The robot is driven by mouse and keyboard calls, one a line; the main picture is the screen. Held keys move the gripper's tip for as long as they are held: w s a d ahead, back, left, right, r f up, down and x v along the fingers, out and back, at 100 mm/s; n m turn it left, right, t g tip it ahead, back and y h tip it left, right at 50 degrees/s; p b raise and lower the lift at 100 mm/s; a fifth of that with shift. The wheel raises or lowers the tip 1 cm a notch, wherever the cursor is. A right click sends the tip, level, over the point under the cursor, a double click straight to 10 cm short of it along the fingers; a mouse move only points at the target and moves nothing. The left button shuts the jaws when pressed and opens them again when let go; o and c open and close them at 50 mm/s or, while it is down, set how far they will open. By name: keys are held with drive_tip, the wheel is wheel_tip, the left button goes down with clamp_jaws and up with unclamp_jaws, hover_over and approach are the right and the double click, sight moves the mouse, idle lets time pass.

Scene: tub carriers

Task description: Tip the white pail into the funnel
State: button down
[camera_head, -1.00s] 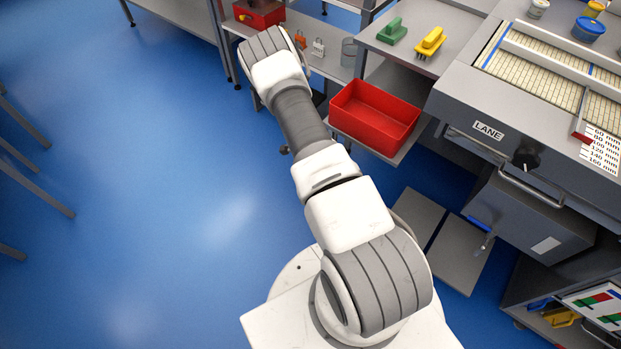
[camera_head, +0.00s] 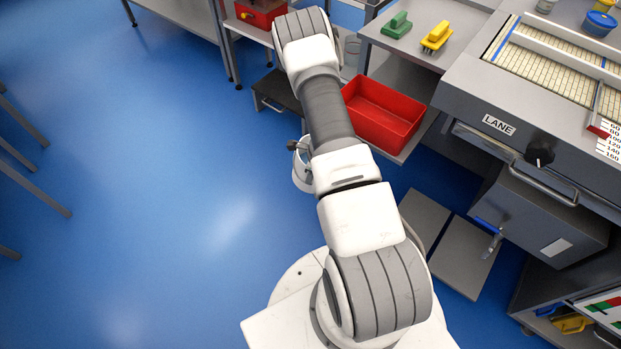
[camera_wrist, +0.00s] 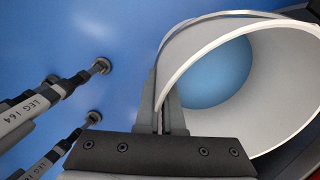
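The white pail (camera_wrist: 275,95) fills the right of the wrist view, its round mouth turned partly toward the camera. A round blue area shows inside it; I cannot tell whether this is contents or floor seen beyond. My gripper (camera_wrist: 163,95) has its fingers close together on the pail's near wall at the rim, one on each side. In the head view my arm hides the gripper. A pale rounded shape (camera_head: 301,172) with a dark knob peeks out left of the arm; I cannot tell whether it is the pail or my wrist. I cannot make out the funnel.
A red open bin (camera_head: 384,112) sits on a shelf right of my arm. The grey bench marked LANE (camera_head: 480,105) stands at right. Green (camera_head: 397,25) and yellow (camera_head: 437,36) brushes lie behind the bin. Legs marked LEG 164 (camera_wrist: 40,100) show in the wrist view. Blue floor at left is open.

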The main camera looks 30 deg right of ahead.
drive_tip(key=shift+w+a+f+t+y+b, duration=0.1)
drive_tip(key=shift+w+f+t+y+b, duration=0.3)
drive_tip(key=shift+b, duration=0.65)
drive_tip(key=shift+s+f+t+y+b, duration=0.1)
drive_tip(key=shift+t+y+b, duration=0.45)
drive_tip(key=shift+y, duration=0.15)
drive_tip(key=shift+s+f+t+y+b, duration=0.1)
drive_tip(key=shift+f+t+y+b, duration=0.2)
drive_tip(key=shift+t+y+b, duration=0.35)
drive_tip(key=shift+f+t+y+b, duration=0.3)
drive_tip(key=shift+t+y+b, duration=0.2)
drive_tip(key=shift+y+b, duration=0.25)
drive_tip(key=shift+s+d+f+t+y+b, duration=0.25)
drive_tip(key=shift+f+t+y+b, duration=0.3)
drive_tip(key=shift+y+b, duration=0.45)
drive_tip(key=shift+d+b, duration=0.1)
drive_tip(key=shift+b, duration=0.3)
drive_tip(key=shift+s+d+r+t+y+b, duration=0.2)
drive_tip(key=shift+t+y+b, duration=0.4)
drive_tip(key=shift+b, duration=0.45)
drive_tip(key=shift+s+d+r+t+y+b, duration=0.4)
drive_tip(key=shift+r+t+y+b, duration=0.2)
drive_tip(key=shift+b, duration=0.5)
drive_tip(key=shift+s+d+r+t+y+b, duration=0.3)
drive_tip(key=shift+d+r+t+y+b, duration=0.3)
drive_tip(key=shift+b, duration=0.5)
drive_tip(key=shift+s+r+y, duration=0.1)
drive_tip(key=shift+r+y, duration=0.05)
drive_tip(key=shift+y, duration=0.15)
